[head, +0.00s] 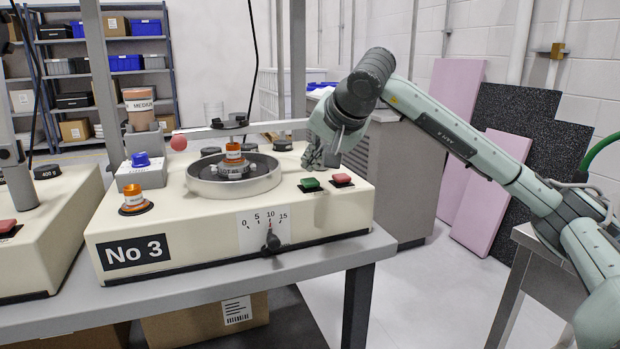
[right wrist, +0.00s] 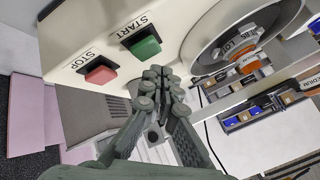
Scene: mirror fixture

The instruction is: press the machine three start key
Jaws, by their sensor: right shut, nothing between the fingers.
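Machine three, a cream box labelled No 3 (head: 137,252), stands on a grey bench. Its green start key (head: 310,184) is at the front right of its top, with the red stop key (head: 342,179) to its right. In the right wrist view the green key marked START (right wrist: 146,47) and the red key marked STOP (right wrist: 100,74) are both uncovered. My right gripper (head: 317,163) is shut and empty, fingers pointing down, just behind the green key in the head view. Its fingertips (right wrist: 153,82) appear close to the key but apart from it. My left gripper is not in view.
A round dish (head: 200,188) with an orange-capped jar (head: 233,152) sits left of the keys. A dial lever (head: 271,241) is on the front face. Another cream machine (head: 60,215) stands at the left. A grey cabinet (head: 405,200) stands behind the bench.

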